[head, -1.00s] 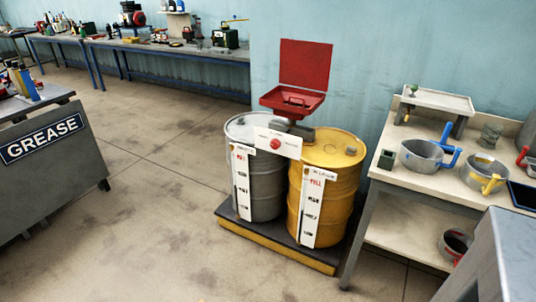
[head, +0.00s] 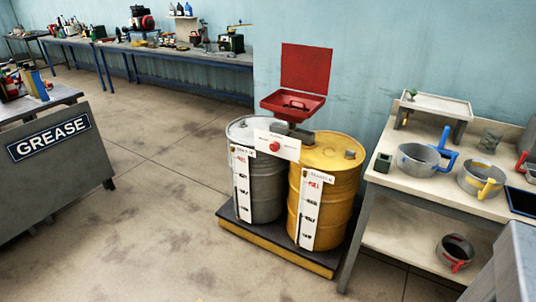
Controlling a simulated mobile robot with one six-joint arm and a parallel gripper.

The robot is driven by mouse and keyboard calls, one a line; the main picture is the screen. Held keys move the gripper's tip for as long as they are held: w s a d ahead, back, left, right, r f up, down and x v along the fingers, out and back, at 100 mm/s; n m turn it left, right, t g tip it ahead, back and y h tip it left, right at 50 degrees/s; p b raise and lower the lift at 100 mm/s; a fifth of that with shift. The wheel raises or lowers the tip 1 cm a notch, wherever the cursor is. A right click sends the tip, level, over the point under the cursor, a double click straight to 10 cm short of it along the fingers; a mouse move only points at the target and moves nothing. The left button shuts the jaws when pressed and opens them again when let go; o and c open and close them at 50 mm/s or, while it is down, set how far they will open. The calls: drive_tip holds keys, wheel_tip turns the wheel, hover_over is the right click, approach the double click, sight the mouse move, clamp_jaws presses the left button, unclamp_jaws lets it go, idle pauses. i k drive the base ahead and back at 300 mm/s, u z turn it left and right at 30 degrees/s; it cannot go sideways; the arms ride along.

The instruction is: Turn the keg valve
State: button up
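No part clearly marked as a keg valve can be made out. A grey drum (head: 262,180) and a yellow drum (head: 340,195) stand upright side by side, with level strips on their fronts. A white panel with a round red knob (head: 275,147) sits between their tops. A small green-topped fitting (head: 412,94) is on a raised tray (head: 440,103) on the right bench; it is too small to identify. My gripper is not in view.
The drums stand on a low yellow-edged pallet (head: 275,250). A pale bench (head: 395,195) at right holds a blue-handled pot (head: 416,160) and a yellow-handled pot (head: 481,183). A GREASE cabinet (head: 60,180) stands left. The floor between is clear.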

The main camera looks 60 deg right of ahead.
sight(274, 146)
drive_tip(key=z, duration=0.1)
drive_tip(key=i, duration=0.95)
drive_tip(key=u, duration=0.05)
